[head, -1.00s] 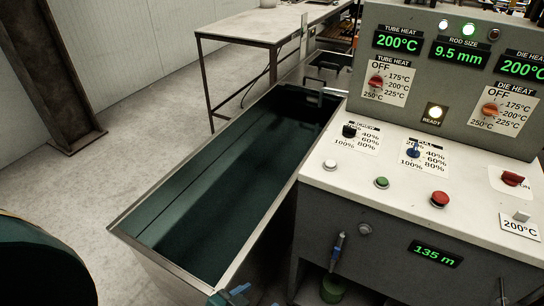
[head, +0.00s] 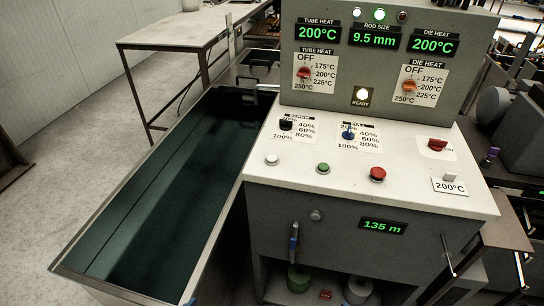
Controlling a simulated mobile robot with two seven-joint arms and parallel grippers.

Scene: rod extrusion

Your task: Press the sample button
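The control panel (head: 355,202) of a grey machine faces me at the right of centre. A row on its white top holds a white button (head: 272,160), a green button (head: 323,168) and a red button (head: 377,174). I cannot read a sample label on any button. Neither of my grippers shows in the head view, and nothing touches the buttons.
A long dark-green water trough (head: 165,190) runs along the machine's left side. A table (head: 185,32) stands behind it. Black and blue knobs (head: 348,133) and a red switch (head: 438,144) rise from the panel top. A brown side table (head: 490,247) stands at the right.

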